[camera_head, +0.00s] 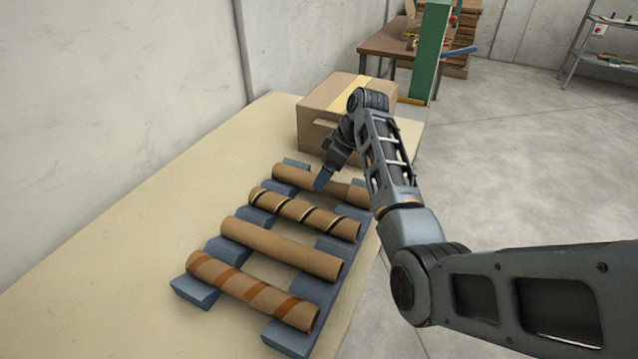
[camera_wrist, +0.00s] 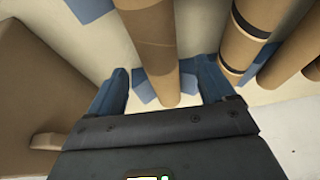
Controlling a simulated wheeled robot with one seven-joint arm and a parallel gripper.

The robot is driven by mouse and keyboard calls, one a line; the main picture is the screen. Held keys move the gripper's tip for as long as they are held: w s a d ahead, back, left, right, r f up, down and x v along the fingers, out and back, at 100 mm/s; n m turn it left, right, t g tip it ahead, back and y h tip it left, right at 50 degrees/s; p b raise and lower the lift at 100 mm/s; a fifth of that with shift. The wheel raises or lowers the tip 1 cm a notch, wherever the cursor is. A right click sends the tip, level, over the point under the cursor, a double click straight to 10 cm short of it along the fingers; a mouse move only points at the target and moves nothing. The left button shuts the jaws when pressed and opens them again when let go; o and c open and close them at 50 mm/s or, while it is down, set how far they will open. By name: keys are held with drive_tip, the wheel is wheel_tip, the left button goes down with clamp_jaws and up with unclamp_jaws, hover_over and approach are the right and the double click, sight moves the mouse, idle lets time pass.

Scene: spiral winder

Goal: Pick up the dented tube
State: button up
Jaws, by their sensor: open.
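The dented tube (camera_head: 292,176) is plain brown cardboard and lies farthest back on the rack, nearest the box. Its width narrows near the middle, and my gripper hides part of it. In the wrist view the tube (camera_wrist: 150,28) runs lengthwise between my two blue fingers. My gripper (camera_head: 322,182) points down over the middle of this tube, with its jaws open. In the wrist view, my gripper (camera_wrist: 163,84) shows gaps on both sides of the tube. I cannot tell how far the fingertips are above or beside it.
Blue-grey rack blocks (camera_head: 196,291) hold a black-striped tube (camera_head: 305,214), a plain tube (camera_head: 281,248) and an orange-striped tube (camera_head: 252,290). A cardboard box (camera_head: 312,133) stands close behind the dented tube. The table (camera_head: 120,265) is clear on the left.

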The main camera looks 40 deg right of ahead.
drive_tip(key=shift+x, duration=2.25)
drive_tip(key=shift+s+d, duration=0.1)
drive_tip(key=c, duration=1.1)
